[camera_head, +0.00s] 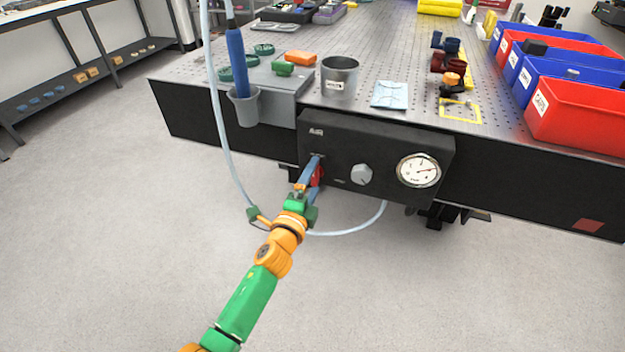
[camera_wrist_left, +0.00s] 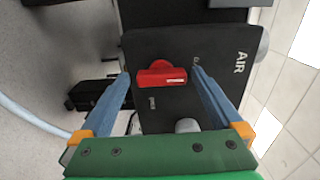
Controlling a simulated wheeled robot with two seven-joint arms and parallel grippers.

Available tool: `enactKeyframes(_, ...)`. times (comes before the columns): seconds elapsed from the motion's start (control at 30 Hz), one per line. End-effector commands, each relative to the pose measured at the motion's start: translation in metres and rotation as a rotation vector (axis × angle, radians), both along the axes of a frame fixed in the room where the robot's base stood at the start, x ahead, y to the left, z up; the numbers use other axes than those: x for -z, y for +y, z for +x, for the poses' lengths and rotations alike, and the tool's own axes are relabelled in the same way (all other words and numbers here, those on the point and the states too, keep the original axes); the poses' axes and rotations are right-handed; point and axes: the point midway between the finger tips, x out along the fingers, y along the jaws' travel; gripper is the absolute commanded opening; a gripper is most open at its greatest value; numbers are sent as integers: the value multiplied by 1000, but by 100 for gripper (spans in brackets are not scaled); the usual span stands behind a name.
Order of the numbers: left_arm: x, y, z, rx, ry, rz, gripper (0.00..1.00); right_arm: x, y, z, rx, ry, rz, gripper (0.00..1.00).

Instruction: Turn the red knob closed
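The red knob (camera_wrist_left: 161,76) sits on the front of a black panel marked AIR (camera_wrist_left: 215,50). In the head view the knob (camera_head: 316,176) is partly hidden by my left gripper (camera_head: 314,174). My left gripper also shows in the left wrist view (camera_wrist_left: 160,84), with its two blue fingers spread apart. The knob lies between and slightly beyond the fingertips, and I see a gap on both sides of it. My right gripper is not in view.
The panel (camera_head: 390,145) also carries a grey knob (camera_head: 361,174) and a round gauge (camera_head: 418,171). It hangs at the front edge of a perforated table (camera_head: 385,60). A pale hose (camera_head: 219,130) loops down left of my arm. Red bins (camera_head: 580,115) stand at right.

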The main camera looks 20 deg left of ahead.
Motion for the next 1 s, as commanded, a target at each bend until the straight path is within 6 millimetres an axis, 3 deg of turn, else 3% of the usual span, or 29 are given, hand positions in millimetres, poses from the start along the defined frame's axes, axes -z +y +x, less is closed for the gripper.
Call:
enactKeyframes(0.27, -1, 1, -7, 0, -1, 2, 100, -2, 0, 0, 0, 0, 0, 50)
enactKeyframes(0.5, -1, 2, -52, 0, 1, 0, 100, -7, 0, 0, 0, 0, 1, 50)
enactKeyframes(0.63, 0, 2, -68, 0, 1, 0, 100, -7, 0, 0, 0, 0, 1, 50)
enactKeyframes(1.0, -1, 2, -71, 0, -1, 1, 100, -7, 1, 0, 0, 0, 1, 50)
